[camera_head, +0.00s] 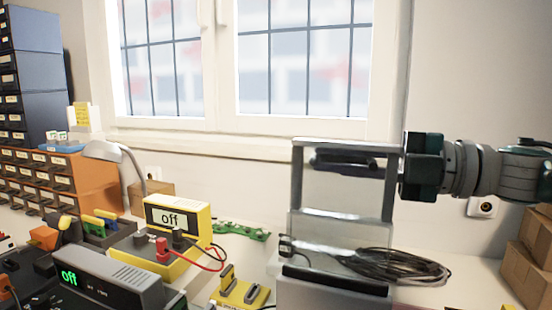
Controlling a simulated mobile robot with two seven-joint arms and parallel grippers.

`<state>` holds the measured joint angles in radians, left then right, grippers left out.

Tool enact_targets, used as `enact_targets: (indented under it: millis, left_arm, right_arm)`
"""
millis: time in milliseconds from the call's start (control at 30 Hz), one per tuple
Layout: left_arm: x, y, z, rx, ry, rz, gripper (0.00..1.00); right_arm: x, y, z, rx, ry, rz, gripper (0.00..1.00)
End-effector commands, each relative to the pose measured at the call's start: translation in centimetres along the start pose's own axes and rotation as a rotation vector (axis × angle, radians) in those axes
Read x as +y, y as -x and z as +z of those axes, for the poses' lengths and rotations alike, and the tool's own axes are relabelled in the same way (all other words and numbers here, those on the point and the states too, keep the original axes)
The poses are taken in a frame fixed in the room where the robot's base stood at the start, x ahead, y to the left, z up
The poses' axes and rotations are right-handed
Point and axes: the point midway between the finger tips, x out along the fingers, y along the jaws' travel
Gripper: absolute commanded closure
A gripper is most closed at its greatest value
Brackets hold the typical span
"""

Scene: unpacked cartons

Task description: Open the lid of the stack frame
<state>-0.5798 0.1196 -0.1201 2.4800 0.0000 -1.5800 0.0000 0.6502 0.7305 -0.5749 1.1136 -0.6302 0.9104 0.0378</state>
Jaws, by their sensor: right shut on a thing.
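The stack frame (332,295) is a pale grey box at the bottom centre-right, cut off by the lower picture edge. Its lid (296,190) looks like a grey rectangular frame standing roughly upright above the box. It has a dark handle (345,161) near its top and a clear panel in its lower part. My right gripper (402,165) comes in from the right and is shut on the right side of the lid near the top. Its fingertips are mostly hidden by its own dark body. My left gripper is not in view.
A coiled black cable (400,267) lies right of the frame. Cardboard boxes (535,260) stand at the far right. A yellow meter reading "off" (178,222), a grey device (110,283) and drawer cabinets (60,180) fill the left. The window wall is behind.

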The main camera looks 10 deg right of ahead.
Motion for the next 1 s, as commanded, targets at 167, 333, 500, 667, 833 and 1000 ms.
enact_targets:
  millis: [167, 333, 500, 667, 833, 1000]
  left_arm:
    - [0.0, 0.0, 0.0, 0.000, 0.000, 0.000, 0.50]
    - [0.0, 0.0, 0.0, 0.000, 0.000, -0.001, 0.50]
    - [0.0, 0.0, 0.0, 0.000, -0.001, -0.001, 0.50]
    - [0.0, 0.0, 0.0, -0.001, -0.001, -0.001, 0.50]
    - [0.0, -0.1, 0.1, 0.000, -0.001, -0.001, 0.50]
    - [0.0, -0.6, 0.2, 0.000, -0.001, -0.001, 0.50]
  right_arm:
    - [0.2, 0.0, 0.1, -0.002, 0.000, 0.004, 1.00]
    - [0.1, 0.0, 0.1, -0.003, 0.000, 0.003, 0.77]
    - [0.1, 0.0, 0.0, -0.002, 0.000, 0.002, 0.58]
    - [0.0, 0.0, 0.0, -0.001, 0.000, 0.000, 0.56]
    - [-0.1, 0.5, 0.1, -0.002, 0.000, -0.001, 0.56]
    - [-0.3, 3.2, 0.1, -0.005, 0.001, -0.004, 0.56]
